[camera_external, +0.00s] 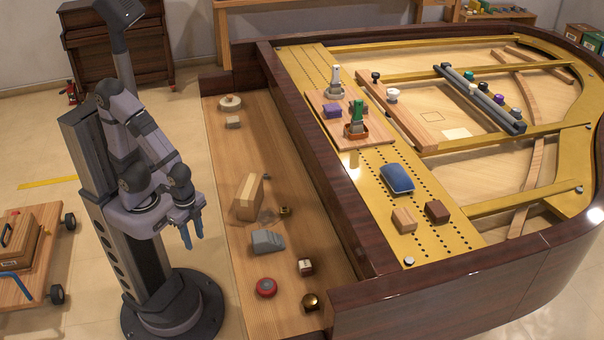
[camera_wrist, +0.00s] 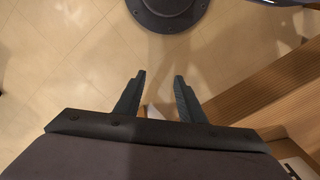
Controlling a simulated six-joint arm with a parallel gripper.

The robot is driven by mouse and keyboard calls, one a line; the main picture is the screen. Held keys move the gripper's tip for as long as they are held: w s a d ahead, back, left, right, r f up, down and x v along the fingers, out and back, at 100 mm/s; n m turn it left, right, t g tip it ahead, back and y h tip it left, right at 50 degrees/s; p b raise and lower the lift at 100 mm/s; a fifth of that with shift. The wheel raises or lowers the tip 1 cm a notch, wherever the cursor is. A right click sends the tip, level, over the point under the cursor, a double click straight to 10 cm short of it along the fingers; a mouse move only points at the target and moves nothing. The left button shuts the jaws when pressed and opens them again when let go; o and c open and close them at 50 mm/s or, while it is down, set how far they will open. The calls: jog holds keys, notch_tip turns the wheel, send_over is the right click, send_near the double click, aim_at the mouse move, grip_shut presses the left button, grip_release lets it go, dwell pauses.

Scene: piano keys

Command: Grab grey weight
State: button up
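A grey block (camera_external: 267,241), likely the grey weight, lies on the wooden keybed shelf (camera_external: 245,305) in the external view. It has a sloped, uneven top. My gripper (camera_external: 192,238) hangs to the left of the shelf, above the floor, with its blue fingers pointing down. It is apart from the grey block. In the wrist view my gripper (camera_wrist: 158,92) is open, with two dark fingers spread and nothing between them. The grey block is not clearly seen in the wrist view.
The dark piano rim (camera_external: 310,160) rises along the shelf's right side. The shelf's upper middle is clear.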

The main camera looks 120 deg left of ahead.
jog(key=shift+r, duration=0.1)
